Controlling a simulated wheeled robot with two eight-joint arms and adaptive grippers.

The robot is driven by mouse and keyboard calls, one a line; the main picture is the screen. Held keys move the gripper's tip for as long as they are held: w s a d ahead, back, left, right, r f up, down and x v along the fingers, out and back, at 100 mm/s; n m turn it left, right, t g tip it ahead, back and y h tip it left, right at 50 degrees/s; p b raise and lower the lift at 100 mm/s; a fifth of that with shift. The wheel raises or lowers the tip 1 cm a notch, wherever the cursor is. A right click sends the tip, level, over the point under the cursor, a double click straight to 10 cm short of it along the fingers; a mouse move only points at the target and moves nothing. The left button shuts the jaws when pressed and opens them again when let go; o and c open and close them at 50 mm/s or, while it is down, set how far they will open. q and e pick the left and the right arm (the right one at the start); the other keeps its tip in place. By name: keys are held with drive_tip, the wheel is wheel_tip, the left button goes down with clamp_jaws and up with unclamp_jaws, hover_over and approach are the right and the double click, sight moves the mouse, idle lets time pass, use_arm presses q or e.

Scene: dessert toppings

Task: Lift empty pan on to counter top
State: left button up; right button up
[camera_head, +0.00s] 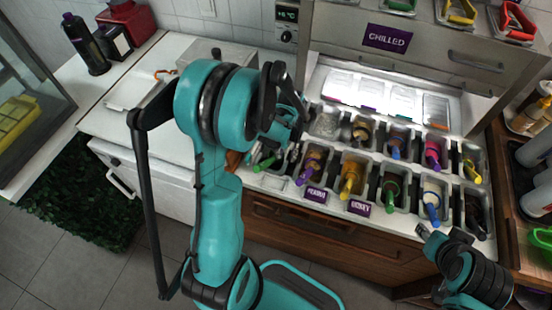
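A topping station holds two rows of metal pans, most with a coloured-handled utensil. The back-row pan (325,124) nearest my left arm shows bare, shiny metal and no handle; I cannot tell surely if it is empty. My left gripper (284,118) is over the left end of the rows, partly hidden behind my teal arm. Its dark fingers point down near a green handle (264,163); their gap and any hold are not clear. My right gripper (428,236) is low at the right, in front of the front row, its fingers hardly visible.
A white counter top (165,55) lies at the left, with a dark bottle (85,44) and a red box (130,20) at its back. The chilled cabinet (405,52) rises behind the pans. A wooden counter (520,245) with containers stands right.

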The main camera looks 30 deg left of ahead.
use_arm(q)
drive_tip(key=shift+w+f, duration=0.1)
drive_tip(key=shift+f, duration=0.45)
clamp_jaws()
